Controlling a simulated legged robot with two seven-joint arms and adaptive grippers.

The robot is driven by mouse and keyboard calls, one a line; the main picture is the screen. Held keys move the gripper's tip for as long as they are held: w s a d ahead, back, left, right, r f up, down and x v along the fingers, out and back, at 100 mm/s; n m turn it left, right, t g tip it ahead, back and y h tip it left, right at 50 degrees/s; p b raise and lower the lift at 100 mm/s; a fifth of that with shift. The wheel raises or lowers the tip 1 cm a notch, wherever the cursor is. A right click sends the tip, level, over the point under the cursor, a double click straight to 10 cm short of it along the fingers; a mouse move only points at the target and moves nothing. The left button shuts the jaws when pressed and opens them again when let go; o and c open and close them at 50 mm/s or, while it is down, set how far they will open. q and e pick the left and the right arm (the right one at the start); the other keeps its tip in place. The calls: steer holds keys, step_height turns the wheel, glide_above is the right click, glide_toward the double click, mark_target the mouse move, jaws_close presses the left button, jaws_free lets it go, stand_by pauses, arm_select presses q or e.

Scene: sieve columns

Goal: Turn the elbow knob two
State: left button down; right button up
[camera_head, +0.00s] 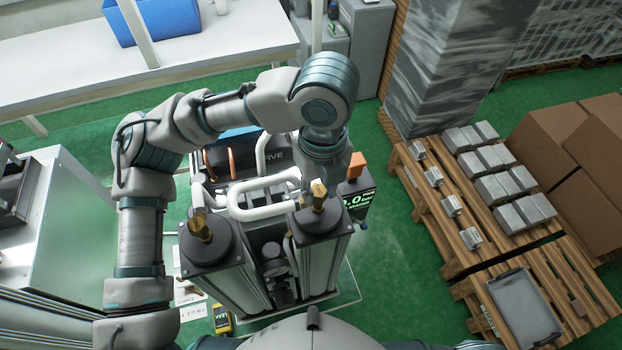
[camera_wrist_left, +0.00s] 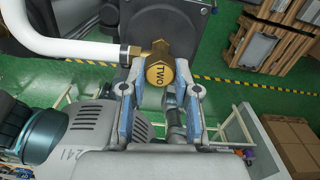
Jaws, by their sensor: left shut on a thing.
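The brass elbow knob (camera_wrist_left: 160,70), marked TWO, sits between the blue-grey fingertips of my left gripper (camera_wrist_left: 160,88) in the left wrist view. The fingers are shut on it from both sides. A white hose (camera_wrist_left: 70,47) joins its left side. In the head view the knob (camera_head: 318,194) shows on top of the right-hand column (camera_head: 322,222), with my left arm reaching over from behind. A second brass knob (camera_head: 199,226) stands on the left-hand column (camera_head: 207,245), apart from the gripper. My right gripper is not in view.
White looped hoses (camera_head: 262,207) run close to the gripper. An orange-topped unit with a green display (camera_head: 356,202) stands just right of the columns. A pallet (camera_head: 450,235) with grey blocks is farther right. Green floor lies between.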

mark_target(319, 188)
arm_select(q)
steer(key=shift+w+r+m, duration=0.1)
steer(key=shift+r+m, duration=0.1)
steer(key=shift+m, duration=0.3)
steer(key=c, duration=1)
jaws_free()
steer(key=shift+o, duration=0.8)
steer(key=shift+w+f, duration=0.15)
steer(key=shift+w, duration=0.05)
step_height(319, 188, up, 12)
steer(key=shift+w, duration=0.15)
steer(key=shift+f, duration=0.1)
